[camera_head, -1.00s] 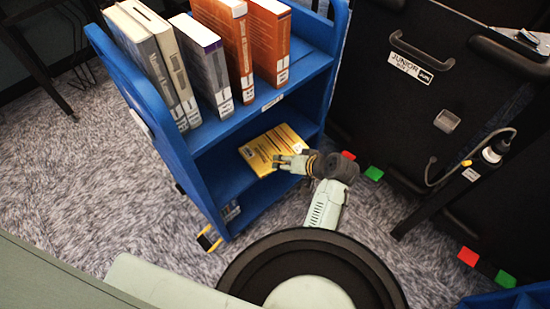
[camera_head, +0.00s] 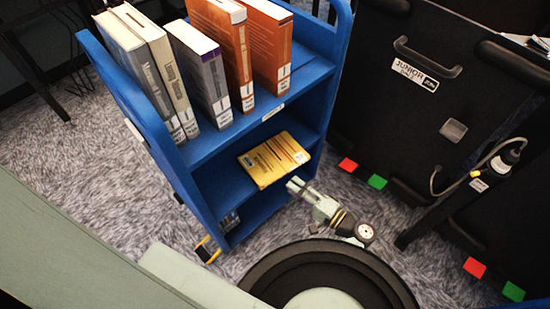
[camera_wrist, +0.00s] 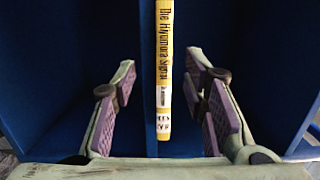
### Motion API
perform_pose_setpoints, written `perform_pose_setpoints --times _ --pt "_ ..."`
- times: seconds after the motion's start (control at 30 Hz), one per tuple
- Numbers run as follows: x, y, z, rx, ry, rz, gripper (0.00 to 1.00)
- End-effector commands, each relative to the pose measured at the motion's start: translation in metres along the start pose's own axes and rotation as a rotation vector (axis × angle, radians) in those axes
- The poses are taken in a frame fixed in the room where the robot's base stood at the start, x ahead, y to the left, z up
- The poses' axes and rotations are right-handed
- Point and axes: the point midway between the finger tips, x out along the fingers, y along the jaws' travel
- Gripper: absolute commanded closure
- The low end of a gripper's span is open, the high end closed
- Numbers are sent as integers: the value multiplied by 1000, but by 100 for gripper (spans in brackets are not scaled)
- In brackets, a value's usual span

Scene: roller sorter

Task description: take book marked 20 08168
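A thin yellow book (camera_head: 272,160) lies flat on the lower shelf of the blue cart. In the wrist view its yellow spine (camera_wrist: 164,65) shows between my fingers, with a white label at one end; the label's number is too small to read. My gripper (camera_head: 293,186) is just in front of the shelf, apart from the book. In the wrist view my gripper (camera_wrist: 161,80) is open, with one finger on each side of the spine and nothing held.
The blue cart (camera_head: 225,140) carries grey-white books (camera_head: 203,80) and orange books (camera_head: 265,50) upright on its upper shelf. A black cabinet (camera_head: 425,110) stands to the right. Carpet (camera_head: 90,170) is open at left.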

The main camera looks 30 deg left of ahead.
Motion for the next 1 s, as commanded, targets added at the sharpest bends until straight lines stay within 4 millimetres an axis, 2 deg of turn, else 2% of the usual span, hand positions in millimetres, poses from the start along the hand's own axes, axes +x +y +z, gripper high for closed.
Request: perform_pose_setpoints --times 0.17,0.4,0.5,0.77,1.0 --pt "13 -2 -1 -1 -1 0 60" --pt "48 -5 -4 -1 -2 1 60" --pt "56 -5 -4 -1 1 1 60" --pt "58 -5 -4 -2 1 1 61" --pt "58 -5 -4 -2 1 1 77"
